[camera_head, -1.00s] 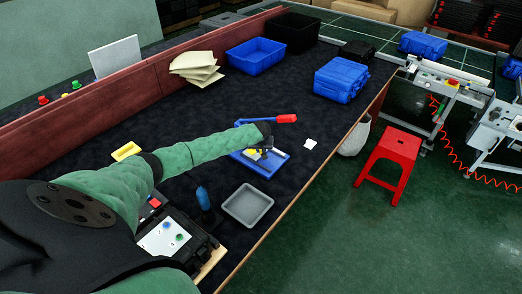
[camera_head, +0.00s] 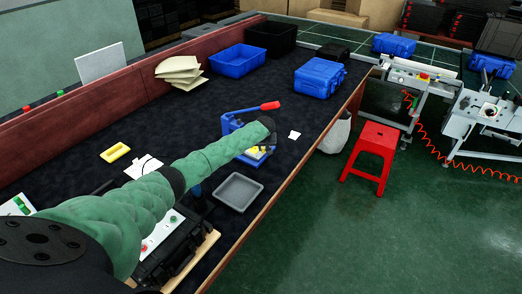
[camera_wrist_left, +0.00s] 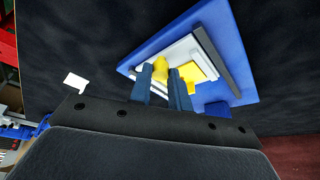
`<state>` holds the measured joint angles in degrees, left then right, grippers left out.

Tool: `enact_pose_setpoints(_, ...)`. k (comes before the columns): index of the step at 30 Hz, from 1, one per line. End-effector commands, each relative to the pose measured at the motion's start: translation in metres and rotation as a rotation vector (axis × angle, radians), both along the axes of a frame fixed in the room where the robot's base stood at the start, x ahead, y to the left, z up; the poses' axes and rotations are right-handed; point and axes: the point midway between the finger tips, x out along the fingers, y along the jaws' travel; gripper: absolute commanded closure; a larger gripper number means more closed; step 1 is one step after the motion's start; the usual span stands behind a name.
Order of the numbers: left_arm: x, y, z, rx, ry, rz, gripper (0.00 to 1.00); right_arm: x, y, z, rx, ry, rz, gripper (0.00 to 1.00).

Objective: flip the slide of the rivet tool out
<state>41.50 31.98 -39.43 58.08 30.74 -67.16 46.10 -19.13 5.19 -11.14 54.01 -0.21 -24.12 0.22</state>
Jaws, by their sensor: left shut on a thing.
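The rivet tool (camera_head: 232,127) stands on the dark table in the head view, with a blue base and a red lever handle (camera_head: 270,105) pointing right. In the left wrist view its blue base plate (camera_wrist_left: 152,55) carries a pale block and a yellow slide (camera_wrist_left: 203,72). In the wrist view the fingers (camera_wrist_left: 165,84) are shut on a small yellow knob (camera_wrist_left: 161,66) of the slide. How far the slide is out cannot be told. My right gripper is not in view.
A grey tray (camera_head: 238,192) sits just in front of the tool. A small white piece (camera_head: 294,134) lies right of it. A yellow dish (camera_head: 115,152) and a white sheet (camera_head: 143,167) lie left. A blue case (camera_head: 318,77) and a blue bin (camera_head: 240,58) stand farther back.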

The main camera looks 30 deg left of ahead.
Motion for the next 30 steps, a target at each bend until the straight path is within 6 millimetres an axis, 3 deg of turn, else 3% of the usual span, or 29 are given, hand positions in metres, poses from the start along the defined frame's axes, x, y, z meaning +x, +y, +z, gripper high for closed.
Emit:
enact_pose_setpoints(3, 0.0, -0.007, -0.001, -0.007, 0.001, -0.005, 1.0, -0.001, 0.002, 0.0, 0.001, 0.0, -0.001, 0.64)
enact_pose_setpoints(4, 0.0, -0.007, -0.001, -0.007, 0.001, -0.005, 0.75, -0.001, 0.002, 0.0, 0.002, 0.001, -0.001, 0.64)
enact_pose_setpoints(7, 0.0, -0.006, -0.002, -0.006, 0.001, -0.005, 0.59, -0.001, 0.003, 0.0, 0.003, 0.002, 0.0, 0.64)
enact_pose_setpoints(20, -0.003, -0.006, 0.006, -0.004, 0.0, -0.005, 0.59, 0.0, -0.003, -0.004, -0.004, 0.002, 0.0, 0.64)
enact_pose_setpoints(30, -0.018, -0.018, 0.049, -0.004, -0.001, -0.006, 0.59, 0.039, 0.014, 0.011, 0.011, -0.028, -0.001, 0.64)
